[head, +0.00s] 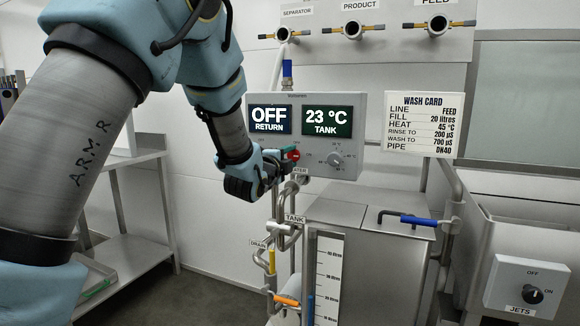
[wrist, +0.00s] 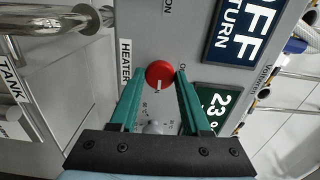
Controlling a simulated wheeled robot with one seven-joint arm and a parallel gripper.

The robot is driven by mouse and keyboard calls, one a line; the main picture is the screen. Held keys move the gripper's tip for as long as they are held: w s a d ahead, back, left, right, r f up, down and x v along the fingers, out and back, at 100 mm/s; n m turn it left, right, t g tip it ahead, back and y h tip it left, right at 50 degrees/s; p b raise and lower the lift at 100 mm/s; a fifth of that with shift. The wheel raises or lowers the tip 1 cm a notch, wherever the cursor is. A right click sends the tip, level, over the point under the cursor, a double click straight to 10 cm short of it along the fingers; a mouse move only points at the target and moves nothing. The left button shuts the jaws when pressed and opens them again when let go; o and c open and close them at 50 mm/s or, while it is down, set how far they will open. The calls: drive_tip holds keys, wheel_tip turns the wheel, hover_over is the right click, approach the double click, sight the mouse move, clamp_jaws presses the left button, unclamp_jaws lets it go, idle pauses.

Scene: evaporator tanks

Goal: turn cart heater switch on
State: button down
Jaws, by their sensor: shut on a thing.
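The heater switch is a round red knob (wrist: 160,73) on the grey control panel, beside a label reading HEATER (wrist: 125,62). A small white mark on the knob points toward the bottom of the wrist view. My gripper (wrist: 158,76) has its two green fingers on either side of the knob, shut on it. In the head view my gripper (head: 286,156) is at the lower left of the panel (head: 312,172), and the red knob (head: 293,155) shows only partly. The letters around the knob are partly covered by the fingers.
The panel displays read OFF RETURN (head: 270,119) and 23 °C TANK (head: 327,121). A grey dial (head: 336,159) sits right of the knob. Pipes with a TANK label (head: 294,218) run close below my gripper. A lidded tank (head: 370,215) stands below the panel.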

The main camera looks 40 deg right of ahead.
idle(0.4)
drive_tip(key=shift+c, duration=1.9)
unclamp_jaws()
drive_tip(key=b+v, duration=0.2)
drive_tip(key=v, duration=0.8)
drive_tip(key=shift+s+a, duration=0.2)
drive_tip(key=shift+a, duration=0.15)
drive_tip(key=shift+f, duration=0.1)
